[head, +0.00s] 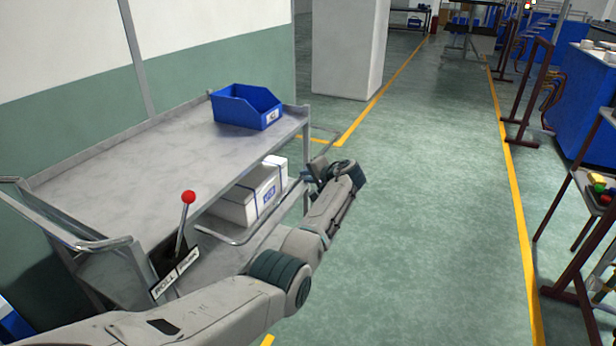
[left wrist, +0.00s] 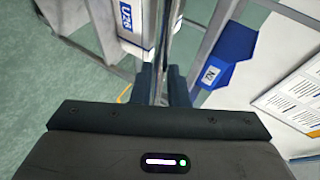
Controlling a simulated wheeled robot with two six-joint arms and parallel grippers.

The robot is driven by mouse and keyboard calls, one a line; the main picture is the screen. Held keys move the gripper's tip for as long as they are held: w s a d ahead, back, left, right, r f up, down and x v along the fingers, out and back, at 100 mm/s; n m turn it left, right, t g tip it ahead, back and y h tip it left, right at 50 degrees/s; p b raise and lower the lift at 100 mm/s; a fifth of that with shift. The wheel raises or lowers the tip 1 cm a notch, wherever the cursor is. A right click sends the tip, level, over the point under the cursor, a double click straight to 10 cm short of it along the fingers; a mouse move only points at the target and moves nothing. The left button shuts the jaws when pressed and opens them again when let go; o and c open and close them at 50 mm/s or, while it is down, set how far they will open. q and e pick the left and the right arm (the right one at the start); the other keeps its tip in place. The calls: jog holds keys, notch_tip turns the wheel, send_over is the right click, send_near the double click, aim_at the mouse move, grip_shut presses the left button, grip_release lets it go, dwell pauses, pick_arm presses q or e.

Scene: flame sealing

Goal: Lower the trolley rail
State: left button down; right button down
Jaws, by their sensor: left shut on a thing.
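The grey metal trolley (head: 130,160) stands at the left in the head view. Its U-shaped tubular rail (head: 270,221) sticks out from the side facing the aisle, below the top shelf's level. My left gripper (head: 318,172) is at the rail's outer bar, near the far end, and is shut on it. In the left wrist view the two dark fingers (left wrist: 162,86) close around the metal bar. My left forearm covers part of the rail and the trolley's near lower side. My right gripper is not in view.
A blue bin (head: 246,106) stands on the top shelf, and a white box (head: 250,197) lies below. A red-knobbed lever (head: 187,198) rises at the trolley's near corner. The green floor right of the trolley is clear up to brown stands (head: 526,95).

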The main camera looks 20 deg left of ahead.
pick_arm(q)
jog(key=c, duration=1.4)
grip_release()
jog(key=shift+d, duration=0.1)
